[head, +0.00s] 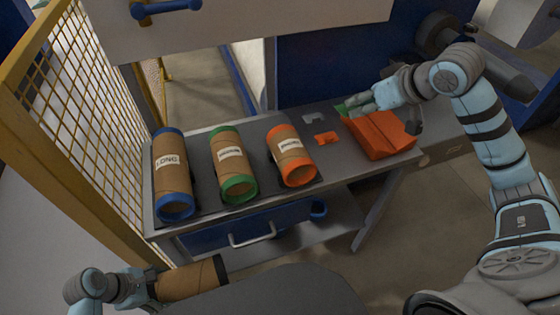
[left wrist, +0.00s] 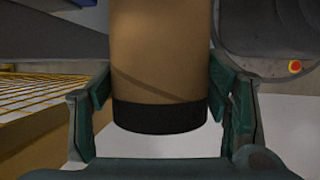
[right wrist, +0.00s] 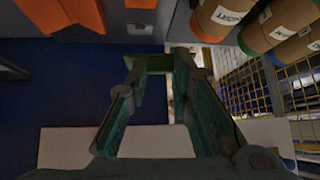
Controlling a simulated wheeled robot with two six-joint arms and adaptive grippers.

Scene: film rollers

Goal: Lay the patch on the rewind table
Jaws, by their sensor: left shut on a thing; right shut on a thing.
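My left gripper (head: 150,288) is shut on a brown cardboard roll (head: 195,281) with a black end, low in front of the bench. The left wrist view shows the roll (left wrist: 160,70) upright between the fingers. My right gripper (head: 366,102) is at the back of the bench, beside the orange block. A green patch (head: 341,110) shows beside this gripper, partly hidden. A grey patch (head: 313,117) and an orange patch (head: 326,138) lie on the bench.
Blue-ended (head: 172,180), green-ended (head: 232,165) and orange-ended (head: 291,157) labelled rolls lie on the grey bench. An orange block (head: 378,135) sits at its right. A yellow mesh fence (head: 80,120) borders the left; a blue machine (head: 330,60) stands behind.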

